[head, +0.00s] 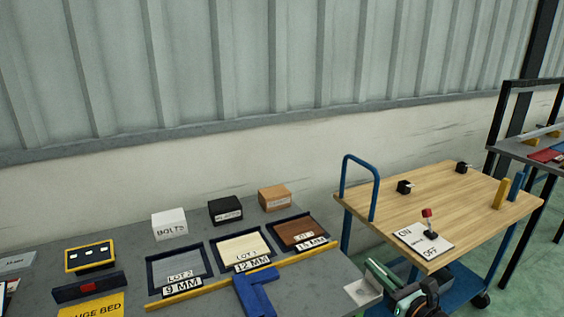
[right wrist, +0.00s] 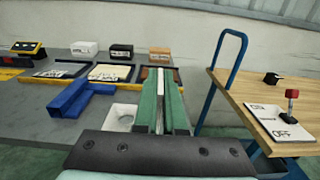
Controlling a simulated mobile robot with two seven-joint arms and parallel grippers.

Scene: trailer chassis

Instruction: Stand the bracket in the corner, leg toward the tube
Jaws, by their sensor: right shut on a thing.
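My right gripper (head: 378,278) is at the lower right of the table in the head view. Its green fingers (right wrist: 162,95) are shut on the pale bracket. A flat white leg of the bracket (head: 362,291) sticks out to the left of the fingers; in the right wrist view this leg (right wrist: 122,113) shows a round hole. Another thin pale part stands between the fingers. The blue tubes (head: 256,296) meet at a corner on the grey table, left of the bracket and apart from it. They also show in the right wrist view (right wrist: 72,99). My left gripper is not in view.
A yellow bar (head: 200,293) runs along the front of the labelled trays (head: 240,247). Small boxes (head: 225,211) stand behind them. A wooden-topped cart (head: 440,200) with a blue handle and a switch plate (head: 422,241) stands to the right.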

